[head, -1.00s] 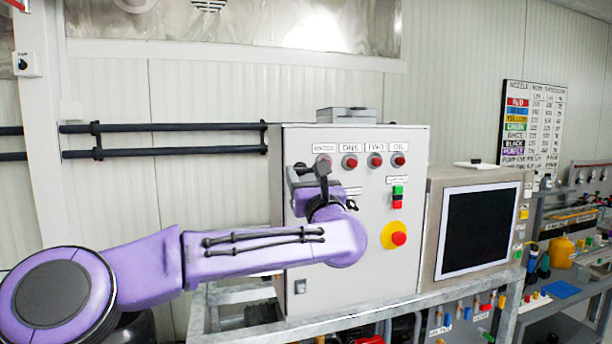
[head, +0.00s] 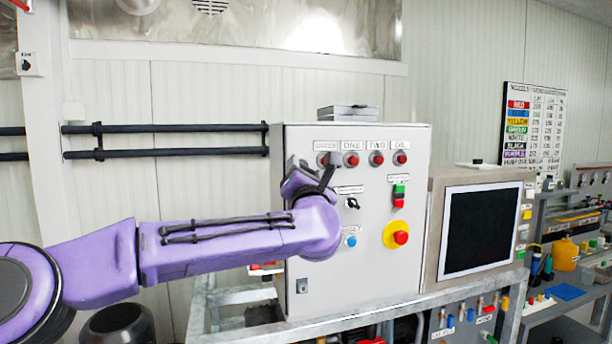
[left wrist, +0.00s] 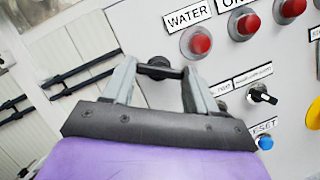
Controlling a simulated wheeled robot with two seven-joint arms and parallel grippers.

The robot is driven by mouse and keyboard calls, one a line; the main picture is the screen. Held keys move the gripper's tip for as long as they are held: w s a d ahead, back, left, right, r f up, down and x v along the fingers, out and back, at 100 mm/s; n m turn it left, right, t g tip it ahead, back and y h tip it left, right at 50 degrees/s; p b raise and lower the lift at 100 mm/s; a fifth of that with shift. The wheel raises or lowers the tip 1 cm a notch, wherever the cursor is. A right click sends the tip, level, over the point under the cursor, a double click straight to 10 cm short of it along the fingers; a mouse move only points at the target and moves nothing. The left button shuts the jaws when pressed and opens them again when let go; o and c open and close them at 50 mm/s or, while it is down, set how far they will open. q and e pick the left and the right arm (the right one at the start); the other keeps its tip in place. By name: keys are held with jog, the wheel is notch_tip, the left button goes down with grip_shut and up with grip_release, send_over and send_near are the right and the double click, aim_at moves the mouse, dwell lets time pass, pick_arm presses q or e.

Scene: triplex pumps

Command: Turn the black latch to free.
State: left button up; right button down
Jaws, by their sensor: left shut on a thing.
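The black latch (left wrist: 160,70) shows in the left wrist view as a dark round piece with a short bar, between the fingers at the left part of the grey control cabinet's front. My left gripper (left wrist: 160,82) is shut on it, one grey finger on each side. In the head view my left gripper (head: 312,172) is at the cabinet's upper left, just below the WATER label, and looks tilted. The latch is mostly hidden there by the gripper, so I cannot read its angle. My right gripper is not in view.
On the cabinet (head: 350,265), red buttons (head: 376,159) sit above the gripper. A black rotary switch (head: 352,203) and blue reset button (head: 350,240) lie close to its right. A yellow-ringed red stop button (head: 399,236) is farther right, then a screen (head: 478,230).

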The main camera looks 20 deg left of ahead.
pick_arm(q)
jog(key=shift+r+m+h+p, duration=0.2)
jog(key=shift+m+h+p, duration=0.3)
jog(key=shift+m, duration=0.7)
jog(key=m+h+p, duration=0.1)
jog(key=m+p, duration=0.1)
jog(key=m, duration=0.1)
jog(key=shift+s+a+r+h, duration=0.1)
jog(key=shift+r+h, duration=0.1)
jog(key=shift+h, duration=0.2)
jog(key=m+p, duration=0.2)
jog(key=m+g+h+p, duration=0.1)
jog(key=m+p, duration=0.1)
jog(key=m, duration=0.1)
jog(key=shift+r+g+p, duration=0.2)
jog(key=shift+g+p, duration=0.1)
jog(key=shift+f+m+g+h+p, duration=0.15)
jog(key=shift+m+g+h+p, duration=0.25)
jog(key=shift+m+p, duration=0.85)
jog(key=shift+f, duration=0.1)
jog(key=o, duration=0.8)
